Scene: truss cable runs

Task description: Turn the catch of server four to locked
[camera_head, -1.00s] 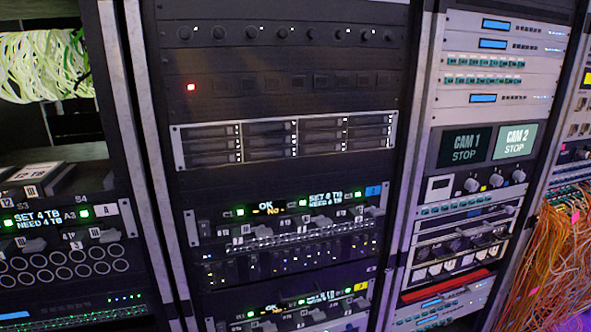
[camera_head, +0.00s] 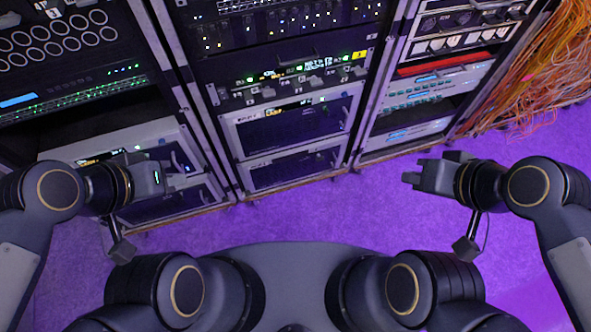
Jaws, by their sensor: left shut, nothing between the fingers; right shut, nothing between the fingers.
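The middle rack holds a dark unit (camera_head: 310,75) with green lights, a small yellow tag at its right and a row of small grey catches (camera_head: 268,92). The labels are too small to read, so I cannot tell which catch is that of server four or how it is turned. My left gripper (camera_head: 158,178) is shut and empty, low in front of the left rack's bottom units. My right gripper (camera_head: 412,178) is shut and empty over the purple floor, below the right rack. Neither gripper appears to touch a catch.
Two grey-framed units (camera_head: 290,122) sit at the bottom of the middle rack. Light metal posts (camera_head: 180,75) separate the racks. Loose orange cables (camera_head: 520,85) hang at the right. The purple floor (camera_head: 300,215) is clear between my arms.

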